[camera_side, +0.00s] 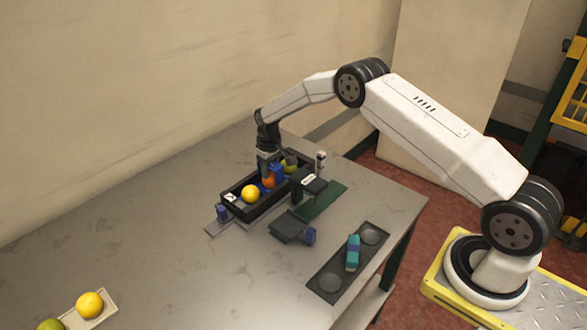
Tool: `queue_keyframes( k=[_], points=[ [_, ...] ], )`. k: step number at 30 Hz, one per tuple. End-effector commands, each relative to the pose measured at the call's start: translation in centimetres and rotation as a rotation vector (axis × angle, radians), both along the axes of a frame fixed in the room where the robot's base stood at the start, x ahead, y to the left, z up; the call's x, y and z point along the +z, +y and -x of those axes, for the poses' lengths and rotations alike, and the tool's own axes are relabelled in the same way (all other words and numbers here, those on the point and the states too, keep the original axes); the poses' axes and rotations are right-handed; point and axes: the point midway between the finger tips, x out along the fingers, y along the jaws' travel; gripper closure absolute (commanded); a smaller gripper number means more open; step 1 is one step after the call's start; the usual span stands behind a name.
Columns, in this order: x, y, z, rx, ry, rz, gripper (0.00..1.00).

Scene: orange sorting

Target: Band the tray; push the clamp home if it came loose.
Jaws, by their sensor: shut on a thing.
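A long black tray (266,207) stands on the table with fruit in it. A yellow fruit (250,194) lies towards its near left end and a greenish fruit (290,165) towards the far end. My gripper (269,177) points down into the middle of the tray, with blue parts at its tips. It appears shut on an orange-red fruit (268,182), which is partly hidden by the fingers. A dark block with a pale label (309,182), possibly the clamp, stands at the tray's right side by a green plate (322,203). I cannot tell whether it is seated. No band is clearly visible.
A dark block with a blue end (290,228) sits right of the tray. A black two-dish holder (330,264) bears a teal object (353,252) near the table's right edge. A pale tray (98,312) with fruit stands at bottom left. The table's left middle is clear.

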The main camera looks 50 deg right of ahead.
Motion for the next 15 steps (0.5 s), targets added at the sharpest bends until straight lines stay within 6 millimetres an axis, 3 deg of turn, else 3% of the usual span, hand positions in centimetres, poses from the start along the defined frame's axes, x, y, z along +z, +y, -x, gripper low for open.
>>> queue_keyframes(
  k=[1, 10, 11, 14, 15],
  points=[
    [-0.95, -0.11, 0.74, -0.001, 0.023, -0.001, 1.0],
    [-0.97, -0.03, 0.73, 0.0, 0.023, -0.002, 1.0],
    [-0.97, -0.02, 0.72, 0.0, 0.023, -0.002, 0.39],
    [-0.91, 0.01, 0.66, 0.0, 0.021, -0.002, 0.08],
    [-0.85, 0.01, 0.61, 0.0, 0.02, -0.002, 0.08]
  ],
)
